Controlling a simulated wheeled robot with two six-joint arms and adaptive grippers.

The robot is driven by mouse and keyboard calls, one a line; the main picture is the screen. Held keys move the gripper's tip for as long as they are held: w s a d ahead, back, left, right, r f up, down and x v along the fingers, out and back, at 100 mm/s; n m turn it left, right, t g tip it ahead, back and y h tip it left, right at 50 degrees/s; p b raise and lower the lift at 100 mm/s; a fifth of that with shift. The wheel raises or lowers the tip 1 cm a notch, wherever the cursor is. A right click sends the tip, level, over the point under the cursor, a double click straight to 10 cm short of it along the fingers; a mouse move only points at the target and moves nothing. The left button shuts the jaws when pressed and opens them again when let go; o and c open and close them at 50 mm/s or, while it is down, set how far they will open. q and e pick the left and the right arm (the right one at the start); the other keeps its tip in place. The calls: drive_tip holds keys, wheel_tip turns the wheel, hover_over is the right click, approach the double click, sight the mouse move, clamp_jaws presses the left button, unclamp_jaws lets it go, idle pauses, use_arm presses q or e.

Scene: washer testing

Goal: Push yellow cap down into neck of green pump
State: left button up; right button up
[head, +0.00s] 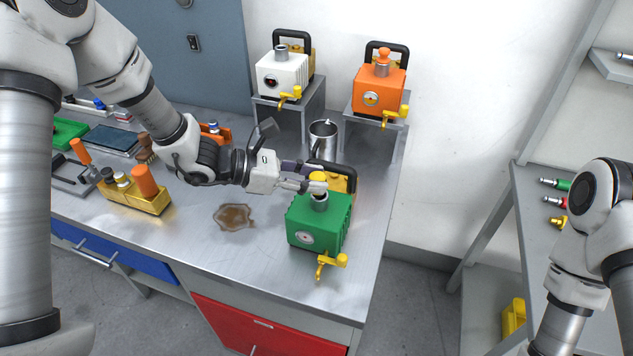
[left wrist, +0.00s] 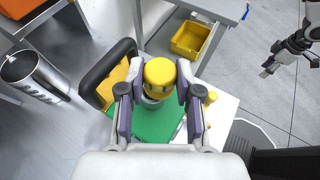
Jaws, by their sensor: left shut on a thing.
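The green pump (head: 316,226) stands on the steel bench near its right front corner, with a black and yellow handle behind it. It also shows in the left wrist view (left wrist: 152,125). Its grey neck (head: 320,203) rises from the top. The yellow cap (left wrist: 160,76) is at the neck's mouth; how deep it sits I cannot tell. My left gripper (head: 316,184) is shut on the yellow cap, with a finger on each side of it. My right arm is at the right edge of the head view, and its gripper is out of that frame. It shows at the upper right of the left wrist view (left wrist: 286,58).
A white pump (head: 283,77) and an orange pump (head: 378,92) stand on raised stands behind. A metal mug (head: 323,139) is behind the green pump. A brown stain (head: 235,217) lies on the bench. A yellow block with tools (head: 138,196) stands left.

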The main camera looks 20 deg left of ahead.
use_arm(q)
drive_tip(key=shift+w+d+f, duration=0.15)
drive_tip(key=shift+w+f, duration=0.65)
drive_tip(key=shift+w, duration=0.2)
drive_tip(key=shift+c, duration=0.3)
drive_tip(key=shift+s+f, duration=0.1)
drive_tip(key=shift+s, duration=0.05)
drive_tip(key=shift+c, duration=0.6)
drive_tip(key=shift+s+b, duration=0.4)
drive_tip(key=shift+s, duration=0.05)
drive_tip(key=shift+w+f+b, duration=0.3)
drive_tip(key=shift+f, duration=0.1)
drive_tip(key=shift+s+r, duration=0.1)
use_arm(e)
drive_tip(key=shift+w+f, duration=0.5)
drive_tip(key=shift+f, duration=0.4)
use_arm(q)
drive_tip(key=o, duration=1.2)
